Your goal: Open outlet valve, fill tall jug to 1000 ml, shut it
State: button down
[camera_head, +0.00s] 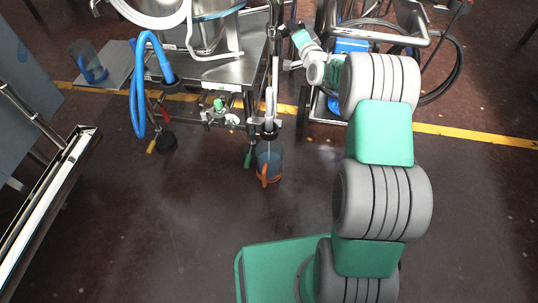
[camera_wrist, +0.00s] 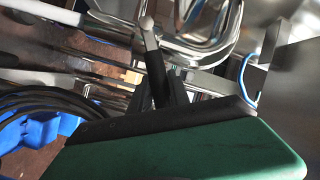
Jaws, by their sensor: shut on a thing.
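The tall jug (camera_head: 270,158) is clear bluish with an orange handle. It stands low beneath a vertical outlet pipe (camera_head: 269,104) at the front right of the steel stand. I cannot read its marks or tell its liquid level. My gripper (camera_head: 289,29) is beside the stand's right post, at the end of my arm coming in from the right. In the wrist view my gripper (camera_wrist: 155,100) is shut on a black lever handle (camera_wrist: 155,68) with a pale metal rod and rounded end. I cannot tell whether this valve is open or shut.
A second clear blue jug (camera_head: 91,66) sits on a grey shelf at left. A blue hose (camera_head: 137,90) loops down the stand's left. A green-knobbed fitting (camera_head: 218,104) is under the stand (camera_head: 225,72). A cart with black hoses (camera_head: 452,70) is at right. The front floor is clear.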

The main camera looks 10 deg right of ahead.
jog(key=shift+s+d+f+m+t+b, duration=0.15)
jog(key=shift+f+m+t+b, duration=0.35)
jog(key=shift+m, duration=0.4)
jog(key=shift+w+d+f+m+t+b, duration=0.15)
jog(key=shift+f+m+t+b, duration=0.25)
jog(key=shift+f+m, duration=0.4)
jog(key=shift+s+d+f+m+t+b, duration=0.15)
jog(key=shift+f+m+t+b, duration=0.15)
jog(key=shift+f+m+b, duration=0.5)
jog(key=shift+r+m, duration=0.25)
jog(key=shift+m, duration=0.05)
jog(key=c, duration=1.2)
grip_release()
jog(key=shift+c, duration=0.2)
jog(key=shift+f, duration=0.1)
